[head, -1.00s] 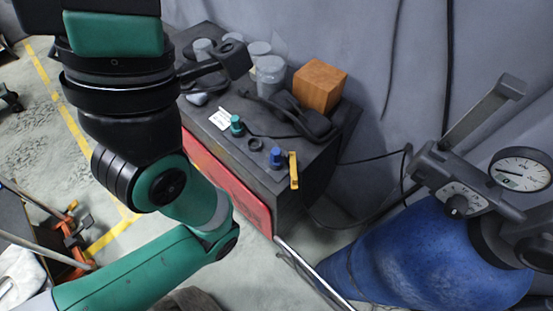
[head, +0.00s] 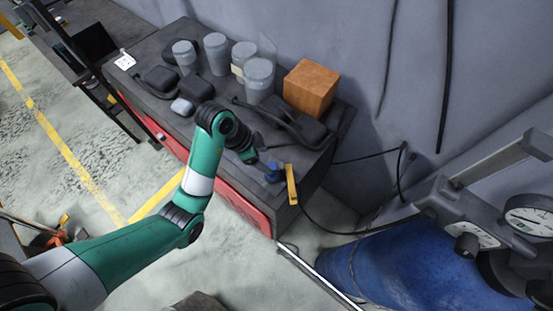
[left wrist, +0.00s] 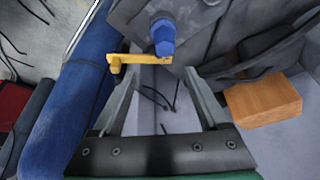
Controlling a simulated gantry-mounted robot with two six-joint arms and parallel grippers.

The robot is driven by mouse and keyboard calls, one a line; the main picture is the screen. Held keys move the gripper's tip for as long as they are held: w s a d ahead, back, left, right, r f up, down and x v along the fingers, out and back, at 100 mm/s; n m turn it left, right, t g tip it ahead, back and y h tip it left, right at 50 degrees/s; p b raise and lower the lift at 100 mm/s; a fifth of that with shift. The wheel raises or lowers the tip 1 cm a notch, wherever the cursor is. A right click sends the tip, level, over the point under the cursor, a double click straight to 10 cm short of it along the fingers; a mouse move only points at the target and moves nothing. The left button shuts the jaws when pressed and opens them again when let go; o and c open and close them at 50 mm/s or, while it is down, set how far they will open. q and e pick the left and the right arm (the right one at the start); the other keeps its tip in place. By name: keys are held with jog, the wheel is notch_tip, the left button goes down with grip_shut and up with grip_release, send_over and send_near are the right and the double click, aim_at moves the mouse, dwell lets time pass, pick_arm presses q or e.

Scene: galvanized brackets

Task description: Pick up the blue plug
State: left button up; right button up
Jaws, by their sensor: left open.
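The blue plug (head: 273,172) stands near the front right corner of the dark bench top. In the left wrist view the blue plug (left wrist: 163,38) lies just beyond the fingertips, roughly centred between them. My left gripper (head: 255,161) is close beside the plug in the head view, partly hidden by its own wrist. The left wrist view shows its two fingers (left wrist: 163,75) apart with nothing between them. I cannot tell whether a finger touches the plug. My right gripper is in neither view.
A yellow piece (head: 291,184) sits right beside the plug at the bench edge. A wooden block (head: 310,88), grey cups (head: 259,80) and dark headset-like gear (head: 290,128) stand behind. A blue cylinder (head: 385,262) with a gauge is at right.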

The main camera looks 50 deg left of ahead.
aim_at(271, 166)
pick_arm(q)
jog(key=f+b, duration=0.4)
jog(key=b, duration=0.1)
jog(key=shift+w+a+f+b, duration=0.15)
jog(key=shift+w+f+b, duration=0.05)
jog(key=shift+f+b, duration=0.2)
jog(key=shift+w+d+f, duration=0.25)
jog(key=shift+w+f, duration=0.2)
jog(key=shift+f, duration=0.2)
jog(key=x, duration=0.5)
jog(key=shift+a+f, duration=0.2)
jog(key=shift+a, duration=0.15)
jog(key=shift+r, duration=0.1)
grip_shut()
